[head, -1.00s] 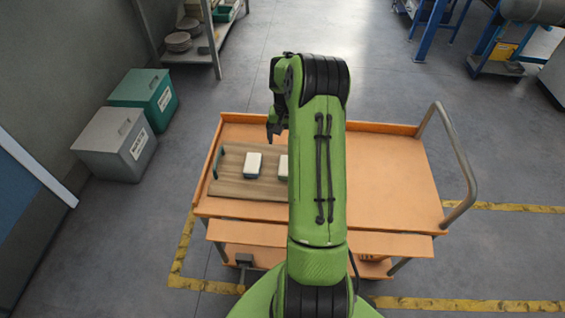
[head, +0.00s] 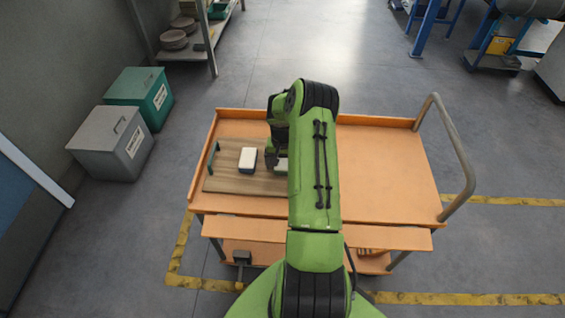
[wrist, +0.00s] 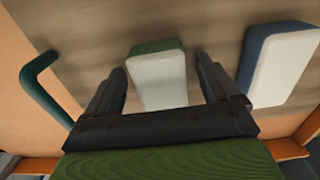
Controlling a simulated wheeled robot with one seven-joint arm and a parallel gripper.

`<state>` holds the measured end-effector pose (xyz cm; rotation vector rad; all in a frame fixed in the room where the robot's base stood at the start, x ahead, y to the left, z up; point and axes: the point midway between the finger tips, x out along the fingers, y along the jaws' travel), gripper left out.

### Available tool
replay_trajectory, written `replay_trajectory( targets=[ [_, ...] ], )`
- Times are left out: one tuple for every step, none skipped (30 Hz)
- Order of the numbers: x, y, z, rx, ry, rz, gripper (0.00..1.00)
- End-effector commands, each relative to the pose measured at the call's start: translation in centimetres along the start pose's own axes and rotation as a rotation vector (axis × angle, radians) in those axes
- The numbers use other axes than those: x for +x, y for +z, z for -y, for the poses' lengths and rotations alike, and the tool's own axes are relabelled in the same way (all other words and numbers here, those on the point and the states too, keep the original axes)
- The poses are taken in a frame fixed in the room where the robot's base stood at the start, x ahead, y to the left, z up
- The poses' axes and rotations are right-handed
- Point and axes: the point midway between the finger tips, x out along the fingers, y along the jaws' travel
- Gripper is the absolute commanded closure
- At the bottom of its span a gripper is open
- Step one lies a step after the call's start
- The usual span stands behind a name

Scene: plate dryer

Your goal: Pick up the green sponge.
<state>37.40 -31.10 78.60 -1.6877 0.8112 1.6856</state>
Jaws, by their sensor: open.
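The green sponge (wrist: 158,80), a block with a white face and a green edge, lies on a wooden board in the wrist view. It sits between the two fingers of my gripper (wrist: 161,68), which are open with a gap on either side. In the head view my gripper (head: 271,160) is low over the board, at a pale block (head: 282,165) partly hidden by my arm. I cannot tell the exact height of the fingertips above the board.
A similar white block with a blue edge (wrist: 278,62) lies to the right in the wrist view. The wooden board (head: 225,181) has a teal handle (head: 212,158) and rests on an orange cart (head: 385,175). The cart's right half is clear.

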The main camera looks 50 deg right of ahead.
Motion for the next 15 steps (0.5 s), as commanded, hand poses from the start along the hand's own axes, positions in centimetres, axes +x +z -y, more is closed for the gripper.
replay_trajectory(
  targets=[
    [-0.04, 0.01, 0.00, 0.000, 0.000, 0.000, 0.12],
    [-0.04, 0.01, 0.00, 0.000, 0.000, 0.000, 0.15],
    [-0.05, 0.01, 0.00, 0.000, 0.000, 0.001, 0.21],
    [-0.05, 0.01, 0.00, 0.000, 0.000, 0.001, 0.26],
    [-0.05, 0.02, 0.00, 0.000, 0.000, 0.001, 0.30],
    [-0.05, 0.02, 0.00, 0.000, 0.000, 0.001, 0.36],
    [-0.06, 0.02, 0.00, 0.000, 0.000, 0.001, 0.41],
    [-0.06, 0.02, 0.00, 0.000, 0.000, 0.001, 0.45],
    [-0.06, 0.02, 0.00, 0.000, 0.000, 0.001, 0.52],
    [-0.06, 0.02, 0.00, 0.000, 0.000, 0.001, 0.56],
    [-0.06, 0.02, 0.00, 0.000, 0.000, 0.001, 0.61],
    [-0.06, 0.02, 0.00, 0.000, 0.000, 0.001, 0.67],
    [-0.07, 0.02, 0.00, 0.000, 0.000, 0.001, 0.68],
    [-0.07, 0.02, 0.00, 0.000, 0.000, 0.001, 0.68],
    [-0.07, 0.02, 0.00, 0.000, 0.000, 0.001, 0.68]
  ],
)
